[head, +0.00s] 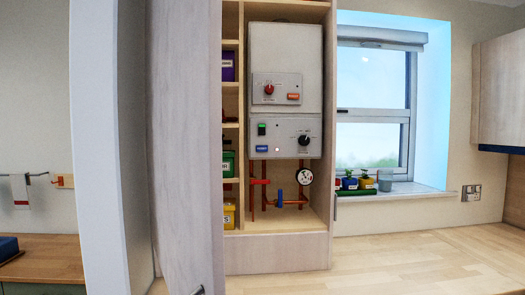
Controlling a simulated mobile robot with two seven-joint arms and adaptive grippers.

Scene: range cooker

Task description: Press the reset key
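A white boiler (285,45) hangs inside an open wooden cupboard in the middle of the head view. Its upper panel (277,79) carries a red knob (269,90) and a small orange key (293,96). Its lower panel (284,146) carries a green-and-black switch (262,129), a blue key (262,149), a small lit dot and a black dial (304,140). The lettering on the keys is too small to read surely, so I cannot tell which is the reset key. Neither of my grippers is in view.
The open cupboard door (185,130) stands at the left, with shelves of coloured boxes beside the boiler. A gauge (306,177) and copper pipes with a blue valve (279,198) sit below it. A mostly clear wooden worktop (420,265) runs right, under a window with small pots.

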